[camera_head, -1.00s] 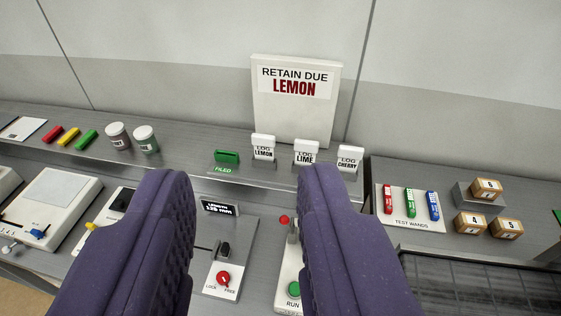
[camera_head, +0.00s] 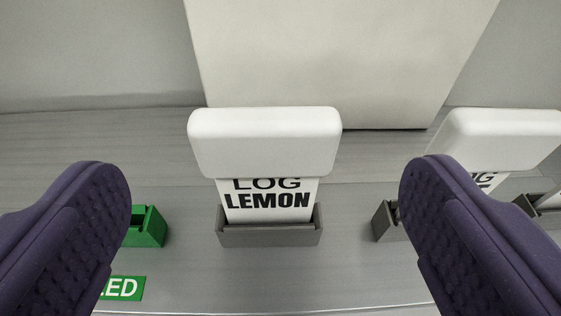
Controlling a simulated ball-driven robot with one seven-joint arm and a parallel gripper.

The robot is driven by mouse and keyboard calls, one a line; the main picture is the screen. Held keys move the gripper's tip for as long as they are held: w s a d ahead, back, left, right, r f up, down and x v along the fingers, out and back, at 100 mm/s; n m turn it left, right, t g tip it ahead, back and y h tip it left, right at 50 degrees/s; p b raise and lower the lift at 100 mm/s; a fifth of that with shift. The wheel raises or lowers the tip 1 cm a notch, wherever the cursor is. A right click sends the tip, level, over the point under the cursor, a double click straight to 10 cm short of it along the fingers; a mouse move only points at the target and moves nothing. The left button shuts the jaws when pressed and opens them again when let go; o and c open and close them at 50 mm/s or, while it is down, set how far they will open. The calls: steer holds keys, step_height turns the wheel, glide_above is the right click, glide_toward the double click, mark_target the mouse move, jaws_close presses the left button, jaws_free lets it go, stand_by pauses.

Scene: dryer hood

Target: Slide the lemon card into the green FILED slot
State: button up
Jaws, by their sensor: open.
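The lemon card (camera_head: 268,200) stands upright in a grey holder (camera_head: 268,235), with a thick white top bar and the words LOG LEMON below it. My gripper (camera_head: 265,195) is open, with one purple finger on each side of the card and clear gaps between them. The green FILED slot (camera_head: 149,228) is at the left, mostly hidden behind the left finger.
A second white card (camera_head: 490,145) stands in its own grey holder just right of the lemon card, partly covered by the right finger. Another holder is at the right edge. A large white board (camera_head: 340,60) stands behind the cards. The grey shelf front is bare.

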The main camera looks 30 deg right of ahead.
mark_target(264, 112)
steer(key=b+x, duration=0.1)
steer(key=x, duration=0.6)
steer(key=shift+a+r, duration=0.1)
steer(key=c, duration=1)
steer(key=shift+r, duration=0.45)
steer(key=r, duration=0.1)
steer(key=r+p, duration=0.1)
steer(key=r, duration=0.1)
steer(key=shift+s, duration=0.3)
steer(key=s, duration=0.5)
steer(key=s+a+p, duration=0.1)
steer(key=s, duration=0.4)
steer(key=s+a+r, duration=0.1)
steer(key=s, duration=0.4)
steer(key=shift+s+a+r, duration=0.1)
steer(key=shift+s, duration=0.05)
